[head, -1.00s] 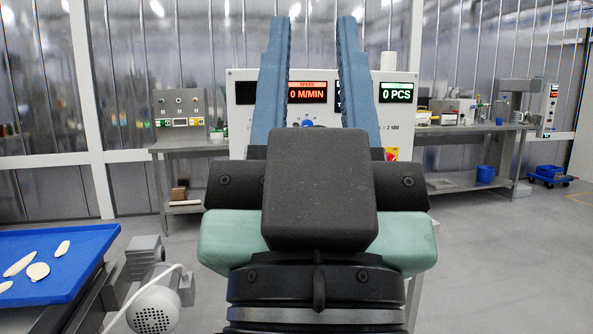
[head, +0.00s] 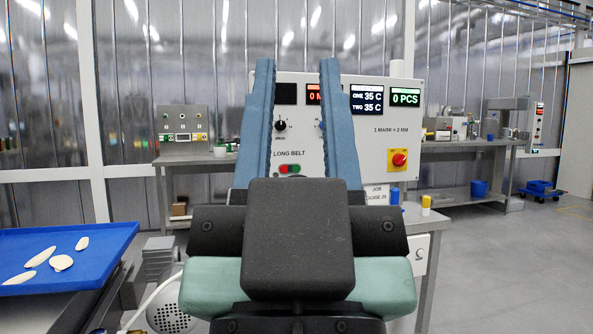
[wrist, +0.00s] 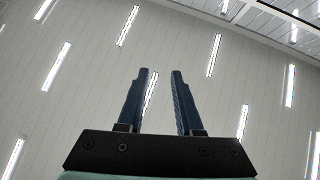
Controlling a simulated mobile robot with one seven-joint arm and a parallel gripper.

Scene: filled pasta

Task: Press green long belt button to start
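The white control panel (head: 378,150) stands ahead of me, with a "LONG BELT" label at its lower left. Below the label are a small green button (head: 295,168) and a red button (head: 284,169), seen between my fingers. My gripper (head: 295,68) points upward in front of the panel, its two blue fingers apart and nothing between them. In the wrist view my gripper (wrist: 160,72) is also open and empty, against the ceiling. The fingers hide parts of the panel. I see no contact with the buttons.
A red emergency knob on a yellow plate (head: 399,160) is on the panel's right. A blue belt (head: 20,241) with several pale pasta pieces is at left, a motor (head: 168,312) beside it. A yellow-capped item (head: 426,205) stands right.

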